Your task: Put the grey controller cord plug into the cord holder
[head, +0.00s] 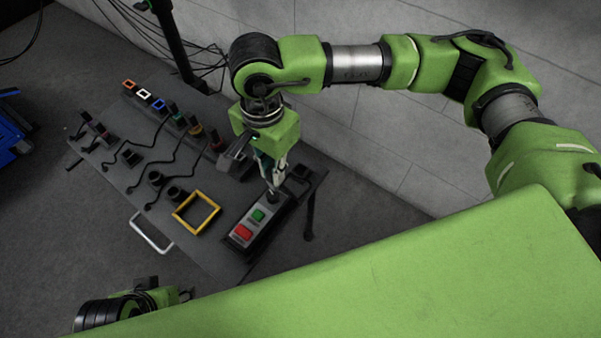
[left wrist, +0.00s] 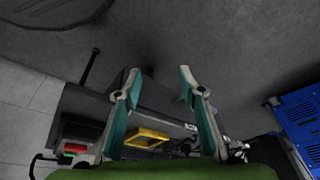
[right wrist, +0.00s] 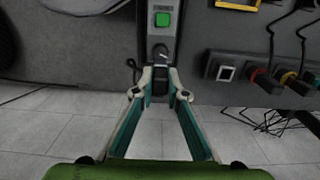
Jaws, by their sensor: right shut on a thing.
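My right gripper (head: 272,188) points down at the far end of the controller box, which has a green and a red button (head: 243,232). In the right wrist view its fingertips (right wrist: 160,84) are closed in on a small dark grey piece, which I take to be the cord plug (right wrist: 160,88). The fingers hide most of it, and I cannot tell whether it is seated in anything. I cannot make out the cord holder for certain. My left gripper (left wrist: 159,72) is open and empty, away from the table; the head view shows only part of that arm.
The dark table (head: 190,235) carries several sockets with black cords and coloured frames (head: 144,94). A yellow square frame (head: 196,212) lies beside the controller. A white handle (head: 150,232) is on the table's near edge. A blue crate (head: 12,128) stands at left.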

